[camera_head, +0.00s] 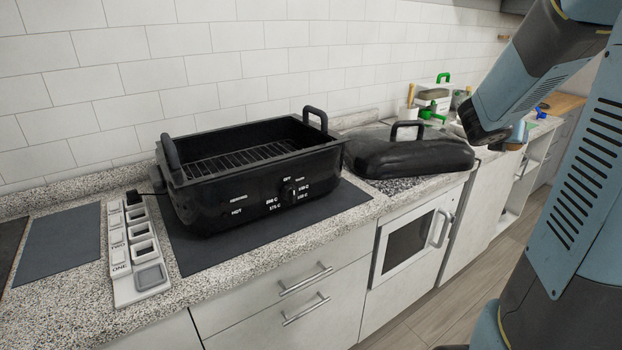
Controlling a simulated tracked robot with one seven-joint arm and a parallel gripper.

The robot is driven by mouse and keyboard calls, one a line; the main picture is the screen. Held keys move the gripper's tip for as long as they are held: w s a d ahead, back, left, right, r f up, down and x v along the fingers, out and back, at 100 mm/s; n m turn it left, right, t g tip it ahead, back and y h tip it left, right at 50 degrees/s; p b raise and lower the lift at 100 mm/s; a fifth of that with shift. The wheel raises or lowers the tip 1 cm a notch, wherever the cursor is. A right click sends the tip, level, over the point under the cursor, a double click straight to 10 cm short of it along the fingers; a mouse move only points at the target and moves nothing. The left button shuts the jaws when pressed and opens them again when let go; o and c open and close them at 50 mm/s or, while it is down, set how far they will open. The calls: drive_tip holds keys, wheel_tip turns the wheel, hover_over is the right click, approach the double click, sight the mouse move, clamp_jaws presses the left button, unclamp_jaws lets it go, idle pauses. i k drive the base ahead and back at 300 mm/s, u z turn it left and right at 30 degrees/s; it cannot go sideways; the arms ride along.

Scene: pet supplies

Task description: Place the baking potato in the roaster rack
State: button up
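The black roaster (233,204) stands open on a dark mat on the counter, at left centre. Its wire rack (238,160) lies inside, and the part of it that I can see is bare. The near wall hides some of the roaster's floor. I see no baking potato in this view. My arm comes in at the right, but I cannot make out my gripper or its fingers.
The black roaster lid (415,157) lies on the counter right of the roaster. A white power strip (133,250) lies to its left. Small kitchen items, including a green-topped container (436,94), crowd the far counter. Tiled wall stands behind.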

sight(252, 149)
drive_tip(key=u, duration=0.75)
drive_tip(key=k, duration=0.55)
drive_tip(key=u, duration=0.75)
drive_tip(key=i, duration=1.15)
drive_tip(key=z, duration=0.55)
